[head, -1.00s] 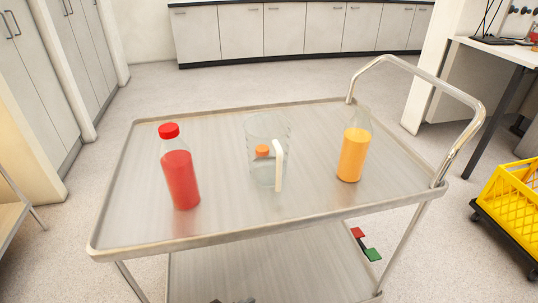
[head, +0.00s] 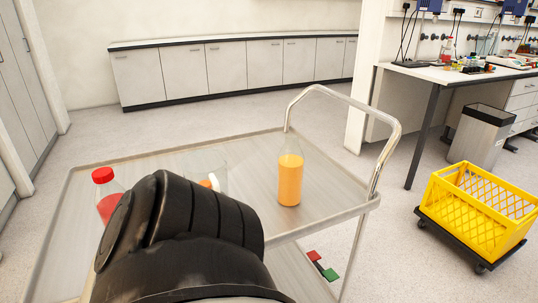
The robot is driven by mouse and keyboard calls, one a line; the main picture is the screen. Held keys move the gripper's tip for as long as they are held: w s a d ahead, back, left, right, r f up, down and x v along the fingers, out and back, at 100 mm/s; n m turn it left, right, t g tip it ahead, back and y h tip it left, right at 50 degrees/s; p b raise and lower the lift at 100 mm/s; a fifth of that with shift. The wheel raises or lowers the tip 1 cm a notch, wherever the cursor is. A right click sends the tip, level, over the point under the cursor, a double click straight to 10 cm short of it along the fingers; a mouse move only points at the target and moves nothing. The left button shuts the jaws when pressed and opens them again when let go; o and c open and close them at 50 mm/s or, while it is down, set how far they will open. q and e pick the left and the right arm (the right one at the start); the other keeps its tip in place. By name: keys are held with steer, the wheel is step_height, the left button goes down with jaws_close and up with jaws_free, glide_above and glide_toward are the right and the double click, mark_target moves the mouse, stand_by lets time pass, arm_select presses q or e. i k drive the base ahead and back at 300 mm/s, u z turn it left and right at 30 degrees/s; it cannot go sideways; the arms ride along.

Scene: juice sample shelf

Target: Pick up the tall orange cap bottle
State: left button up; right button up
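A tall clear bottle of orange juice (head: 290,180) stands upright near the right end of the cart's top; I see no orange cap on its neck. A small orange cap (head: 206,184) shows at the clear pitcher (head: 208,162) in the middle of the cart; whatever is under it is hidden by my black arm part. A red-capped bottle with red contents (head: 107,192) stands at the left, its lower part hidden. Neither of my grippers shows.
The metal cart top (head: 325,200) has a raised rim and a tall bent handle (head: 385,150) at its right end. Red and green pieces (head: 322,264) show near the lower shelf. A yellow crate (head: 478,210) on a dolly stands on the floor at right. A lab bench (head: 455,77) is behind.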

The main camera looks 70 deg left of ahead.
mark_target(291, 157)
steer(key=z, duration=0.1)
steer(key=k, duration=1.35)
steer(key=z, duration=0.15)
steer(key=i, duration=2.2)
steer(key=u, duration=1.95)
